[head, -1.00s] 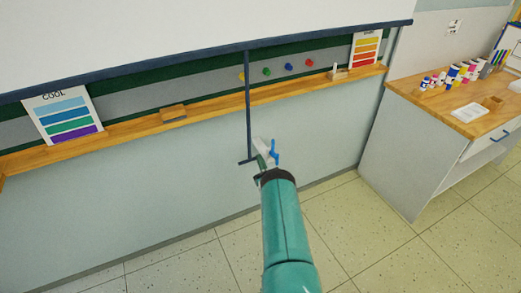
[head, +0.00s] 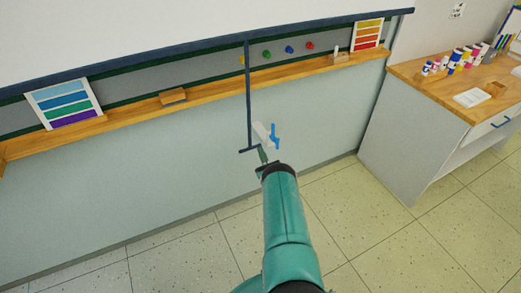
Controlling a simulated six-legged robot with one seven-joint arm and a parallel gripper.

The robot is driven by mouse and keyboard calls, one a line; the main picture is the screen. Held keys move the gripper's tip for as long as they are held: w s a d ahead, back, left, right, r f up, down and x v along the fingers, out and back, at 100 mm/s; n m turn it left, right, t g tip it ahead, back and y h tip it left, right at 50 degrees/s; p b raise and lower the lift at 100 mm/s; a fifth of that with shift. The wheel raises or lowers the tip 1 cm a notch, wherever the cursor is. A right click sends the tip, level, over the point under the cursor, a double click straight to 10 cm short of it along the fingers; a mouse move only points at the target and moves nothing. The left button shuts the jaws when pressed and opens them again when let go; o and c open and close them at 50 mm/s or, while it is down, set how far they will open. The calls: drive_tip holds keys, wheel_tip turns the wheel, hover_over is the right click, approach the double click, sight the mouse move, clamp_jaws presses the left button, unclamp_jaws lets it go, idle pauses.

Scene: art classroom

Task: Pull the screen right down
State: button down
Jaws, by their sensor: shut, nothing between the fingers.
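The white pull-down screen (head: 180,28) fills the top left and covers the upper part of the board. Its dark blue bottom bar (head: 180,55) crosses the card tops. A thin dark blue rod (head: 248,95) hangs from the bar and ends in a small T-shaped handle (head: 249,149) below the ledge. My gripper (head: 262,155) is shut, just right of the handle's right end; I cannot tell whether they touch. My teal arm hides part of it. A white bracket with a blue cleat-like piece (head: 275,136) is on the wall just beyond my gripper.
A wooden ledge (head: 215,92) runs under the board, holding an eraser (head: 173,96), a cool-colour card (head: 65,103) and a warm-colour card (head: 367,36). A desk (head: 405,150) with paint bottles (head: 455,61) stands at right. The tiled floor (head: 330,230) is clear.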

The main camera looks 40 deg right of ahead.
drive_tip(key=v, duration=1.1)
drive_tip(key=shift+s, duration=0.3)
drive_tip(key=shift+f, duration=0.1)
